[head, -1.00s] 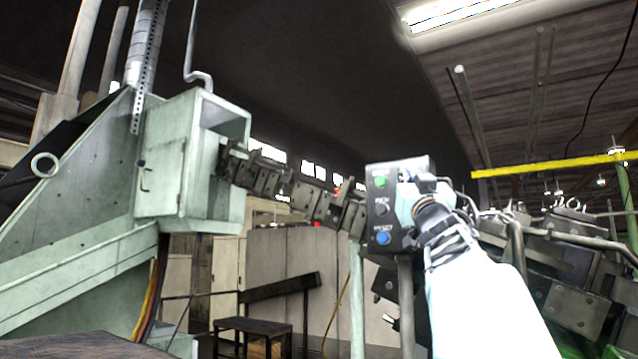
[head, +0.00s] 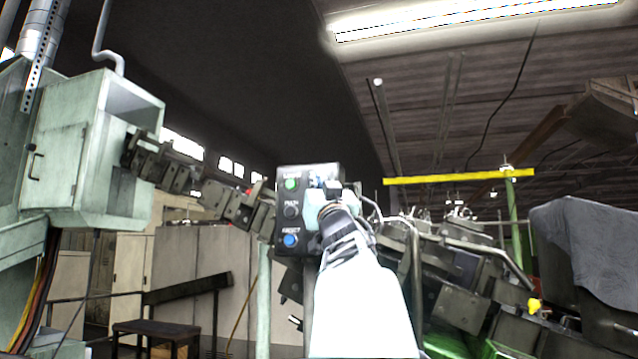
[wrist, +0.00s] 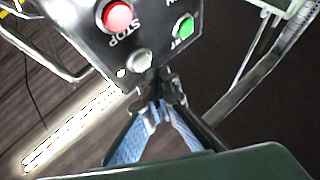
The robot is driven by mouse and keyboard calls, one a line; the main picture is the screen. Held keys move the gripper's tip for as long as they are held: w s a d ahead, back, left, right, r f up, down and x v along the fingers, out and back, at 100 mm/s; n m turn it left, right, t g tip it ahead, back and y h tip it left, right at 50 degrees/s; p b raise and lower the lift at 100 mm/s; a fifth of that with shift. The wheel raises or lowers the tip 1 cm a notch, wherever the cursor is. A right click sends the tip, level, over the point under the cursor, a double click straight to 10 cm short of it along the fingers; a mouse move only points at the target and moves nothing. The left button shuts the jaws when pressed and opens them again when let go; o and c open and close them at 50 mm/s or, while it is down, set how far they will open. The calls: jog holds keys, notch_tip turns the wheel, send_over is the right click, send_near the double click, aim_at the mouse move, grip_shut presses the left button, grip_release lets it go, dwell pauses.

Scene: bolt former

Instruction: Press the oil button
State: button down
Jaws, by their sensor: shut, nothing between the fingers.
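A dark control box (head: 282,225) stands on a post in the middle of the head view. A green button (head: 291,184), a dark button (head: 292,211) and a blue button (head: 291,240) run down its left side. My gripper (head: 326,190) is shut and empty in front of the box's right side, hiding that part. In the wrist view the box shows a red STOP button (wrist: 118,17), a green button (wrist: 184,27) and a grey button (wrist: 139,61). The fingertips (wrist: 162,88) are close by the grey button; I cannot tell whether they touch the box. No oil label is readable.
A pale green machine cabinet (head: 85,150) stands at the left. Dark machine parts (head: 465,305) fill the right behind my arm. A low dark table (head: 155,328) is at the lower left. A yellow beam (head: 440,180) crosses behind.

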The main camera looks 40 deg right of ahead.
jog(key=shift+d, duration=0.1)
dwell(0.6)
jog(key=shift+w+d, duration=0.2)
jog(key=shift+d, duration=0.1)
jog(key=shift+w+d+p, duration=0.2)
jog(key=shift+d+p, duration=0.2)
jog(key=shift+p, duration=0.2)
dwell(0.5)
dwell(0.3)
jog(key=shift+s+a+b, duration=0.4)
jog(key=shift+a+b, duration=0.1)
jog(key=shift+a, duration=0.3)
jog(key=shift+f, duration=0.1)
jog(key=shift+s+a+b, duration=0.4)
jog(key=shift+a, duration=0.35)
jog(key=shift+s+a+b, duration=0.35)
jog(key=shift+a, duration=0.35)
jog(key=shift+s+a+b, duration=0.4)
jog(key=shift+a, duration=0.35)
